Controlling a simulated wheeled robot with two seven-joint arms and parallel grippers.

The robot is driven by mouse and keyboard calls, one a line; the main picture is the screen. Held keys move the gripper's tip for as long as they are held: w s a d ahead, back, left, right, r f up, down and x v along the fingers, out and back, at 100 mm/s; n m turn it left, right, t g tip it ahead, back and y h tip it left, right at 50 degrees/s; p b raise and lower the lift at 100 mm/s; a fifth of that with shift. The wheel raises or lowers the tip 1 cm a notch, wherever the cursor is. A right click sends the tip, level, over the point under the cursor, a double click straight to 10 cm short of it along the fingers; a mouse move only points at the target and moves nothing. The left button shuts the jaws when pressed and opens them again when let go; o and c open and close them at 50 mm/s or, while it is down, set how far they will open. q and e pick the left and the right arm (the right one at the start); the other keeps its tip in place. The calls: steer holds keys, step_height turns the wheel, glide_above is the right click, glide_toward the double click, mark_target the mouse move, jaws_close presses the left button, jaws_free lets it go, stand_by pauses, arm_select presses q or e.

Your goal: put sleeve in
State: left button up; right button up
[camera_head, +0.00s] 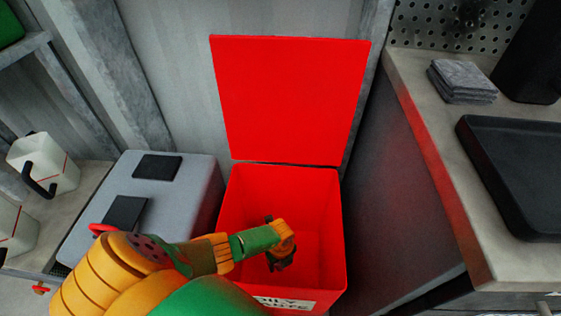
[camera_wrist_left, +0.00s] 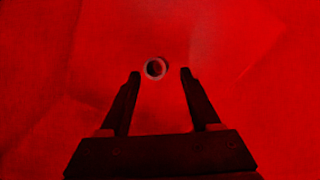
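The sleeve, a small pale ring with a dark hollow (camera_wrist_left: 155,69), shows in the left wrist view inside the red bin, beyond my fingertips and between their lines. Its open end faces the camera. My left gripper (camera_head: 281,257) reaches down into the open red bin (camera_head: 333,225). In the left wrist view its two black fingers (camera_wrist_left: 158,76) are spread, with nothing visible between them. I cannot tell how far the sleeve is from the fingertips. The head view does not show the sleeve. My right gripper is not in view.
The bin's red lid (camera_head: 290,100) stands open against the wall. A grey box with black pads (camera_head: 190,195) stands to the left, beside white jugs (camera_head: 55,165). On the right, a bench holds a black tray (camera_head: 515,180) and folded grey cloths (camera_head: 462,80).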

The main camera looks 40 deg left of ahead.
arm_select(q)
steer(key=shift+r+p, duration=0.25)
steer(key=shift+p, duration=0.05)
step_height(320, 180, up, 6)
steer(key=p, duration=0.5)
steer(key=shift+r, duration=0.1)
step_height(320, 180, up, 7)
steer(key=p, duration=0.4)
steer(key=shift+f, duration=0.2)
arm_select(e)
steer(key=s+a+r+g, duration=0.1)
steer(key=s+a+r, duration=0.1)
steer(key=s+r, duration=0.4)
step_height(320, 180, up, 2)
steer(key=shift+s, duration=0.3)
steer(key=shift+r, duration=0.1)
